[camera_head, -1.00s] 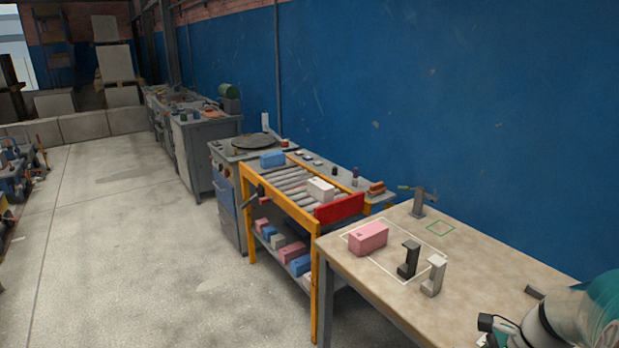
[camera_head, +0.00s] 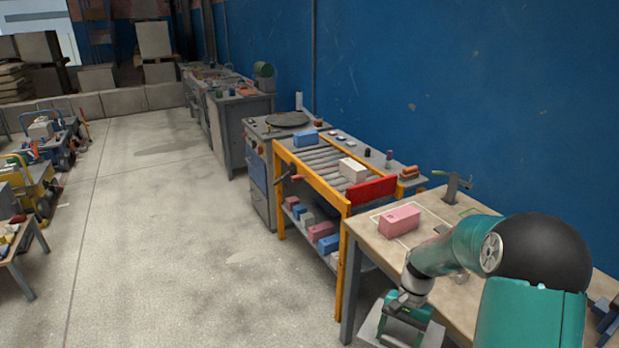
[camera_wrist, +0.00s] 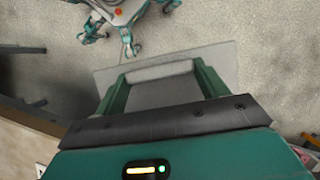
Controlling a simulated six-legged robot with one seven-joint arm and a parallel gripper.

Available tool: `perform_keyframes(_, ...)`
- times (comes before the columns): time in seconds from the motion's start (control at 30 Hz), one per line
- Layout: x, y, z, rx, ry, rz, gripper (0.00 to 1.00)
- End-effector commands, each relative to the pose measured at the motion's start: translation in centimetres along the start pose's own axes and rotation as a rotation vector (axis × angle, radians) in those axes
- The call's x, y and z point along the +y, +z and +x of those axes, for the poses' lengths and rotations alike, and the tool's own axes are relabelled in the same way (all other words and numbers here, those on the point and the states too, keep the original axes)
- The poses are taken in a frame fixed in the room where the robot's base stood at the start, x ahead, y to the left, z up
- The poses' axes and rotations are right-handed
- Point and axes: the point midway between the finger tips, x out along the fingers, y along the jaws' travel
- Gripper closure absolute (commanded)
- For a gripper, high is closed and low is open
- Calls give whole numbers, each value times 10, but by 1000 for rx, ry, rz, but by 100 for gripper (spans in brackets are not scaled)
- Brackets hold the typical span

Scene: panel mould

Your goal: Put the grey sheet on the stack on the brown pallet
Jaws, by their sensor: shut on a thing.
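My gripper (camera_head: 404,314) is shut on the grey sheet (camera_head: 369,328), beside the front left end of the workbench. The wrist view shows my gripper (camera_wrist: 160,72) with its two green fingers over the thin, flat grey sheet (camera_wrist: 225,60). The sheet sticks out past both fingers, above the concrete floor; part of it is hidden by the gripper. At the far left back of the head view stand a pile of slabs (camera_head: 14,84) and big grey blocks on brownish wood (camera_head: 160,60). They are too small to tell which is the brown pallet's stack.
The workbench (camera_head: 373,238) with a pink block (camera_head: 399,220) is beside my arm. A yellow-framed roller cart (camera_head: 345,203) and grey cabinets (camera_head: 240,130) line the blue wall. Carts (camera_head: 36,190) stand at the left. The floor between (camera_head: 160,230) is clear.

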Motion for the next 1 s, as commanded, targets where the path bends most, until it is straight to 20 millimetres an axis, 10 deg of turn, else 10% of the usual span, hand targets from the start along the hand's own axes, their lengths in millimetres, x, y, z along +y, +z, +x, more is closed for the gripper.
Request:
perform_keyframes(0.43, -106, -51, 48, -1, 233, -562, 60)
perform_keyframes(1.0, -102, -50, 46, 0, 229, -551, 60)
